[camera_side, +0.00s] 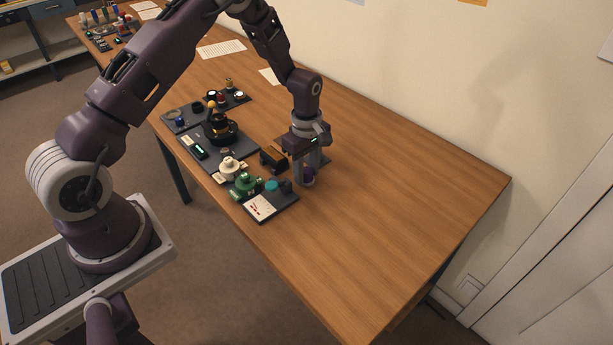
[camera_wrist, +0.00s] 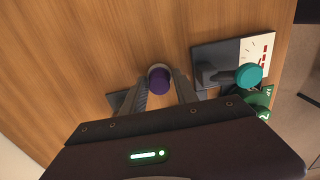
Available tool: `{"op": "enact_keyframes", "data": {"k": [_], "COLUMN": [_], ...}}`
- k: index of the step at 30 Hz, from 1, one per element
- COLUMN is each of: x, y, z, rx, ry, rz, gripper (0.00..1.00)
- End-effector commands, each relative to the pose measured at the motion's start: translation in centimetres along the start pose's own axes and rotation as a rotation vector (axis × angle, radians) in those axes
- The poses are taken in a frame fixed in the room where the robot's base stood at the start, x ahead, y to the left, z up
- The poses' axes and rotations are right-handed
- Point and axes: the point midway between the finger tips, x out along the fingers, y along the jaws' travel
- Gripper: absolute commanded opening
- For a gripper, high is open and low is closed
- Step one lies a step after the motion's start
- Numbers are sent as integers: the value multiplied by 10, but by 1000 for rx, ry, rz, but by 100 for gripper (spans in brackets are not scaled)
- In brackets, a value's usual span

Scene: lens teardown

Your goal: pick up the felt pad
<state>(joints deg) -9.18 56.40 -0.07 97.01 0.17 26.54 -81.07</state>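No piece in view is clearly a felt pad. A small purple round piece with a pale edge (camera_wrist: 159,82) lies between the two fingertips of my gripper (camera_wrist: 160,88) in the wrist view. In the side view the purple piece (camera_side: 309,177) shows low beside the fingers, at or just above the wooden table. My gripper (camera_side: 308,168) points down, its fingers on both sides of the piece. They are very close to its sides, and whether they touch it cannot be told. The underside of the piece is hidden.
A dark tray (camera_side: 279,206) with a white-and-red card and a teal round piece (camera_side: 271,186) stands left of my gripper. Green (camera_side: 246,184) and cream (camera_side: 229,168) parts are nearby. More dark trays (camera_side: 241,150) lie behind. The table's right part (camera_side: 400,200) is clear.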

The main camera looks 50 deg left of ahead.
Motion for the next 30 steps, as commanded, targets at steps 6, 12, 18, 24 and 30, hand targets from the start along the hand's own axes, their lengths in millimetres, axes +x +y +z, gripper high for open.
{"op": "enact_keyframes", "data": {"k": [6,12,18,24,30], "x": [0,-2,-46,-89,-101], "y": [0,0,1,1,0], "z": [0,0,0,0,0], "rx": [0,1,0,1,2], "ry": [0,0,1,1,-1], "rz": [0,1,5,3,-1], "gripper": [0,0,0,0,0]}}
